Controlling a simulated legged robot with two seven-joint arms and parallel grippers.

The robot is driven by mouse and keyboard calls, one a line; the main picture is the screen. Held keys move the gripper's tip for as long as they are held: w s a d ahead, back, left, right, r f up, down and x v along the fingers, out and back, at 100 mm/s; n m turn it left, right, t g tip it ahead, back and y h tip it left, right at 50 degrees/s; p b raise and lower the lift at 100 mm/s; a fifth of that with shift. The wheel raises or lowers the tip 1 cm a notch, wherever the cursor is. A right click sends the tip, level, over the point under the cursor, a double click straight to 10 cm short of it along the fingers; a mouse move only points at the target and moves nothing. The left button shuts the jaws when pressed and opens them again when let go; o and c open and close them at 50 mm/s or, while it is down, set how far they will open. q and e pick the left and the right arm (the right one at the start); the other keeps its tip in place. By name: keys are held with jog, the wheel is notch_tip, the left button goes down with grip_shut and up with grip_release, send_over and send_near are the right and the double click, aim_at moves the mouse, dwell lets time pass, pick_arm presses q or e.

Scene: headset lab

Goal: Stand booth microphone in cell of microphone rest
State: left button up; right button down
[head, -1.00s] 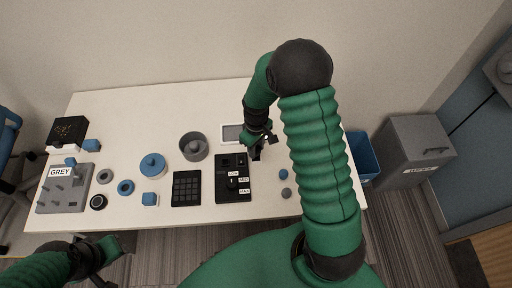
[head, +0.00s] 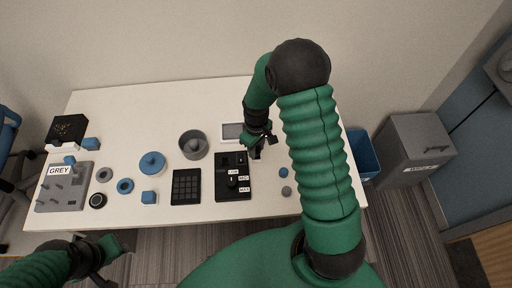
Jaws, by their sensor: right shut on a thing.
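My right gripper (head: 258,147) is over the right half of the table, just beyond the black control box and beside the white-framed grey pad. It is shut on a small dark thing, mostly hidden by the fingers; I cannot tell whether it is the booth microphone. I cannot pick out the microphone rest or its cell with certainty. My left gripper (head: 112,262) is open and empty, low at the left, in front of the table's near edge.
The table's back is clear.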

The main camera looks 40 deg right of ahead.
aim_at(257, 147)
jog(key=shift+f, duration=0.25)
jog(key=c, duration=1)
grip_release()
jog(key=shift+d+f, duration=0.1)
jog(key=shift+o, duration=0.2)
notch_tip(257, 147, up, 17)
jog(key=shift+d, duration=0.15)
jog(key=shift+f, duration=0.1)
